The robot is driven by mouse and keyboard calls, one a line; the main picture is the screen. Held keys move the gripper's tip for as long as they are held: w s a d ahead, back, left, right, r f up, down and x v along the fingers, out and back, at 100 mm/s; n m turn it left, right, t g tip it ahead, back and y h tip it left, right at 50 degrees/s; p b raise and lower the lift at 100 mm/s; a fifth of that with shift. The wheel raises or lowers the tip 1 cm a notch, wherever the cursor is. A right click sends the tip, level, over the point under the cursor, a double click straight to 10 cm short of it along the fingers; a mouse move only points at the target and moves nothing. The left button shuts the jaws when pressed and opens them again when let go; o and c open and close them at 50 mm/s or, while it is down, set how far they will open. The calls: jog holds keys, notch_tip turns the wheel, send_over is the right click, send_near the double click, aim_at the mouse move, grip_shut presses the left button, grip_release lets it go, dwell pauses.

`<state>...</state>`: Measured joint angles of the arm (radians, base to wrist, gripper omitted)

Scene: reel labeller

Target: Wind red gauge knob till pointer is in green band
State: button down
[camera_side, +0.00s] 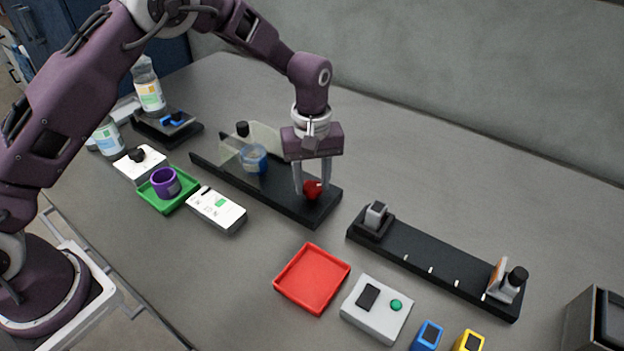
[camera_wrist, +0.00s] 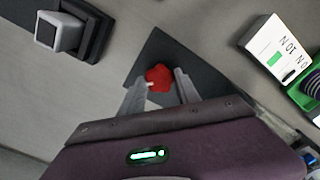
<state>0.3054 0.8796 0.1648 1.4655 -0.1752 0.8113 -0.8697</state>
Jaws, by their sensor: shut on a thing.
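The red knob (camera_side: 313,189) sits at the right end of a long black base (camera_side: 290,202). My gripper (camera_side: 312,190) points straight down and is shut on the knob, with a finger on either side. In the wrist view the red knob (camera_wrist: 158,77) shows between my two fingertips (camera_wrist: 160,88), with a small white mark on its lower left edge. A white gauge box (camera_side: 216,210) with a green patch lies just left of the base. In the wrist view the white box (camera_wrist: 280,50) shows its green band and a dark mark near one end; I cannot tell if that mark is the pointer.
A clear panel (camera_side: 251,143) and blue roll (camera_side: 253,158) stand on the base's far part. A green tray (camera_side: 183,200) holds a purple cup (camera_side: 165,182). A red tray (camera_side: 296,292), grey button box (camera_side: 378,322) and second black rail (camera_side: 440,267) lie to the right.

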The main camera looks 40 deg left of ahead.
jog(key=m, duration=0.4)
jog(key=shift+r+m, duration=0.1)
jog(key=shift+m, duration=0.2)
jog(key=m, duration=1)
jog(key=shift+m, duration=2)
jog(key=shift+s+m, duration=0.1)
jog(key=shift+m, duration=0.2)
dwell(2.2)
jog(key=c, duration=0.9)
grip_release()
